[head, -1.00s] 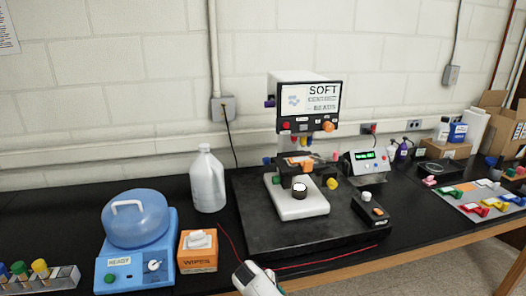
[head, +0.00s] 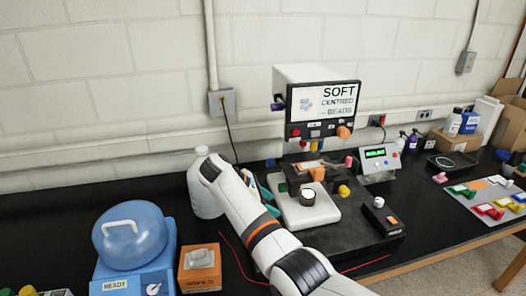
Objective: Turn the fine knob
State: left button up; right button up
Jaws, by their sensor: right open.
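A screen microscope (head: 320,100) stands on a dark base plate. It carries a purple knob (head: 277,106), an orange knob (head: 343,132), a yellow knob (head: 344,191) and a pink knob (head: 349,161). I cannot tell which is the fine knob. A white block with a round black-and-white piece (head: 308,196) sits in front of the stage. My right arm reaches up from below, across the left side of the base plate. Its teal gripper (head: 262,192) is open, left of the stage and mostly hidden behind my arm. My left gripper is out of view.
A white jug (head: 203,192) stands behind my right arm, partly covered by it. A blue domed device (head: 130,236) and an orange wipes box (head: 199,268) are at left. A small black control box (head: 382,215) and a green-display unit (head: 376,162) stand at right.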

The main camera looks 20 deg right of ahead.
aim_at(271, 162)
jog(key=i, duration=1.05)
jog(key=i+l, duration=0.1)
jog(key=l, duration=0.4)
